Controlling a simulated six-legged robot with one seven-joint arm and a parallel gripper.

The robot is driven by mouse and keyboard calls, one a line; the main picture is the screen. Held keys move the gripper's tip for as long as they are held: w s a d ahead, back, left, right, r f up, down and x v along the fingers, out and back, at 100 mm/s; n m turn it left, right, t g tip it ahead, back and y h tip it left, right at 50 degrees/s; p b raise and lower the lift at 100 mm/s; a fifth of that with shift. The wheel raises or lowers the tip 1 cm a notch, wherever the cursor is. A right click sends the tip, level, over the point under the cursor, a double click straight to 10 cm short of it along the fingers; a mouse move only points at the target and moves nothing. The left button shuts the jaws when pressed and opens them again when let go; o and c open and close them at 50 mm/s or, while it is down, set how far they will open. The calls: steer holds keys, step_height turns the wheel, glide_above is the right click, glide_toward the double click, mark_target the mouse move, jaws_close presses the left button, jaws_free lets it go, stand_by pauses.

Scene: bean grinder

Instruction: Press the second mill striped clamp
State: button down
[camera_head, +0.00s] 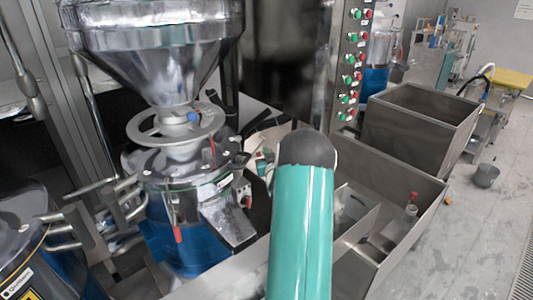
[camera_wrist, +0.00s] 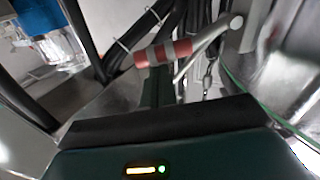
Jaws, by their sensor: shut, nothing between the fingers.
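The striped clamp (camera_wrist: 163,53) shows in the wrist view as a red and grey banded handle, slightly tilted, joined to a pale metal lever at the right. My gripper (camera_wrist: 158,80) is shut and empty, its narrow dark fingers just below the striped part in the picture. I cannot tell whether they touch it. In the head view a mill (camera_head: 184,190) with a steel hopper and blue lower body stands left of my green arm. The arm hides my gripper there, and I cannot make out the striped clamp in that view.
Another machine (camera_head: 25,240) stands at the lower left. A panel of green and red buttons (camera_head: 352,70) rises behind my arm. Dark cables and a chain hang near the clamp.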

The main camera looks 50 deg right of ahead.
steer(key=shift+d+f, duration=0.1)
steer(key=shift+f, duration=0.1)
step_height(320, 180, down, 8)
steer(key=m, duration=1)
steer(key=shift+s+g+h, duration=0.2)
steer(key=shift+g+h, duration=0.1)
steer(key=shift+g, duration=0.1)
steer(key=shift+d+f, duration=0.1)
